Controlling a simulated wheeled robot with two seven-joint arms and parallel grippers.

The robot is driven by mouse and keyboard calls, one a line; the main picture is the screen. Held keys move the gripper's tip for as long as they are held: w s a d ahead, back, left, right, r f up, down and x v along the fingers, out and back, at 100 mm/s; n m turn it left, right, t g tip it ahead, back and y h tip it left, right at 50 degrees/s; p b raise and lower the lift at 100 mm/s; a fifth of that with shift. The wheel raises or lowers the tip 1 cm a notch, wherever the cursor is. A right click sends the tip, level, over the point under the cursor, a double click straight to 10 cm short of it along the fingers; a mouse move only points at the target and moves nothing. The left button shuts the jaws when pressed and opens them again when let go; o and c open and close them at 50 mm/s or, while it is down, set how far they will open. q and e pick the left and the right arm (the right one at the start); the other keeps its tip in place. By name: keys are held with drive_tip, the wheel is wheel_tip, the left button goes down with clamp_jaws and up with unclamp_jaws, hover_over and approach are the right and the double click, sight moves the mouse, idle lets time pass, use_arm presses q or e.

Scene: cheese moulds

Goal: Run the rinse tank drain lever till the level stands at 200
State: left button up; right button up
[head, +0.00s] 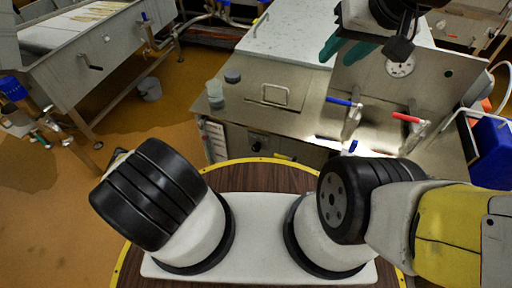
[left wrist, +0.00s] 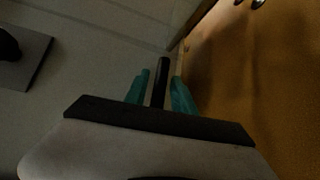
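A blue-handled lever (head: 342,102) and a red-handled lever (head: 408,118) stand on the steel bench on the right. A round white dial (head: 400,67) sits on the upright panel behind them; its reading is too small to tell. My right gripper (head: 342,48) hangs above the bench behind the blue lever, teal fingers apart and empty. My left gripper (left wrist: 160,92) shows only in the left wrist view. Its teal fingers are apart, with a black bar (left wrist: 161,72) between them; whether it is a lever handle, I cannot tell. Which lever is the drain lever is unclear.
A steel tank or table (head: 85,50) with a dark handle stands at the left. A clear cup (head: 214,92) and a dark round pot (head: 232,76) stand on the bench's left edge. A blue container (head: 492,140) is at the far right. Orange floor is open between.

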use_arm(q)
clamp_jaws()
idle(1.2)
